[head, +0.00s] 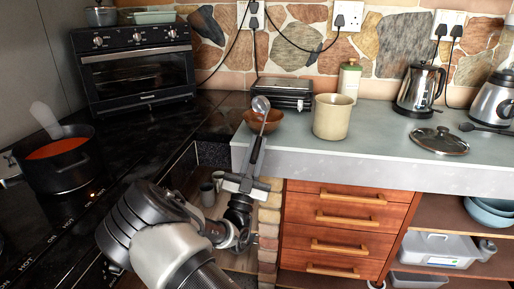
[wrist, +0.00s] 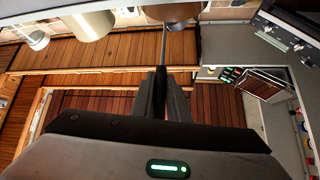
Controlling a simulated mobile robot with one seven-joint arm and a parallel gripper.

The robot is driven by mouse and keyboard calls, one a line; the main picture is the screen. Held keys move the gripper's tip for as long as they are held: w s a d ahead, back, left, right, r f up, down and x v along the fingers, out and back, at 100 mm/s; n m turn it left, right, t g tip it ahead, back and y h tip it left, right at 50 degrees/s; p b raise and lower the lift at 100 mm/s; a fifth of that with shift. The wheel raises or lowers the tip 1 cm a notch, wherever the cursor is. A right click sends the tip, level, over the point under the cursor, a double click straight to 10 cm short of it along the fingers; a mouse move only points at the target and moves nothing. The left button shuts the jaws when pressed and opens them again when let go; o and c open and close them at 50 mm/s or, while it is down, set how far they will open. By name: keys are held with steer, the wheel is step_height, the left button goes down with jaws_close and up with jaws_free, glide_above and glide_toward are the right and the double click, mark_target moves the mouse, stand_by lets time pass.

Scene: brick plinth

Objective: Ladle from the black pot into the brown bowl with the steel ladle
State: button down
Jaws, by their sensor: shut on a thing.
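My gripper (head: 250,172) is shut on the dark handle of the steel ladle (head: 261,104) and holds it upward at the counter's front left corner. The ladle's head overlaps the brown bowl (head: 277,122) in the head view; I cannot tell if it is above or in front of it. Whether the ladle holds anything is unclear. In the wrist view the ladle's handle (wrist: 160,92) runs up from my gripper (wrist: 160,85) toward the brown bowl (wrist: 172,12). The black pot (head: 75,172) with red-orange contents stands on the stove at left.
A beige crock (head: 333,117) stands right of the bowl, with a black toaster (head: 282,93) behind. A kettle (head: 420,88) and a glass lid (head: 438,141) are further right. A toaster oven (head: 135,68) stands behind the stove. A pale shape (head: 45,118) rises at the pot.

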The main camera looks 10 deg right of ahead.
steer(key=shift+r, duration=0.1)
steer(key=shift+r+p, duration=1.15)
steer(key=shift+r, duration=1.25)
